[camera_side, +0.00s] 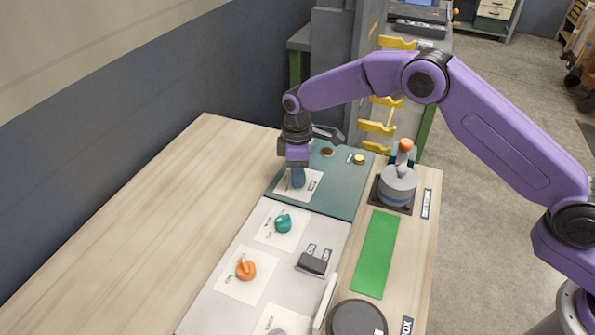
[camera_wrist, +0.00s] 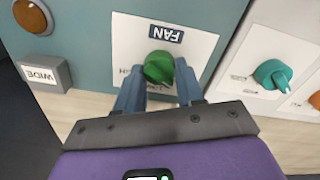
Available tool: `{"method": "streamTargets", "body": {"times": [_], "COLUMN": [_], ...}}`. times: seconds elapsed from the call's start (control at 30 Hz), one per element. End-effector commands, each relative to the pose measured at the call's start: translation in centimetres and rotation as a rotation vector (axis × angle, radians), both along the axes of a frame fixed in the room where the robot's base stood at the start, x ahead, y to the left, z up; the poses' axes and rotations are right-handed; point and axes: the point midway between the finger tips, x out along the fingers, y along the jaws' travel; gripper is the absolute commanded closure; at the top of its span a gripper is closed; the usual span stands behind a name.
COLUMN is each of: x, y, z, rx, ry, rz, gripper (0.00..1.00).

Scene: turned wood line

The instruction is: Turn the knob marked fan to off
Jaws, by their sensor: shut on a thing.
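The fan knob (camera_wrist: 158,66) is green and sits on a white card (camera_wrist: 205,45) with a dark FAN label (camera_wrist: 166,34), upside down in the wrist view. My gripper (camera_wrist: 159,80) has its two blue fingers on either side of the knob and is shut on it. In the side view my gripper (camera_side: 298,178) points down at the card on the teal panel (camera_side: 338,190), and it hides the knob there. The small position words on the card are partly covered by the knob and fingers, so I cannot tell which position the knob points to.
A teal knob (camera_side: 283,223) and an orange knob (camera_side: 246,268) stand on the white panel nearby. A brown button (camera_side: 327,152) and a yellow one (camera_side: 359,159) are on the teal panel. A grey cylinder with an orange top (camera_side: 398,180) stands to the right. The left table is bare.

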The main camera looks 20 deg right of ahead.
Motion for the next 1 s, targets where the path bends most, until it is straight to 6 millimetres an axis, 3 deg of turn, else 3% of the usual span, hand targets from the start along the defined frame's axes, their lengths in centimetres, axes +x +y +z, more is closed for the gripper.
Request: {"method": "streamTargets", "body": {"times": [0.33, 0.37, 0.4, 0.43, 0.77, 1.0], "x": [0.0, 0.0, 0.0, 0.0, 0.0, 0.1], "y": [0.0, 0.0, 0.0, 0.0, 0.0, 0.1], "z": [0.1, 0.1, 0.1, 0.1, 0.2, 3.2], "rx": [-0.001, 0.0, 0.0, 0.0, 0.001, 0.002], "ry": [-0.002, -0.002, -0.002, -0.002, -0.001, -0.005], "rz": [0.006, 0.006, 0.006, 0.006, 0.004, 0.003], "gripper": [0.93, 0.56, 0.43, 0.37, 0.37, 0.37]}}
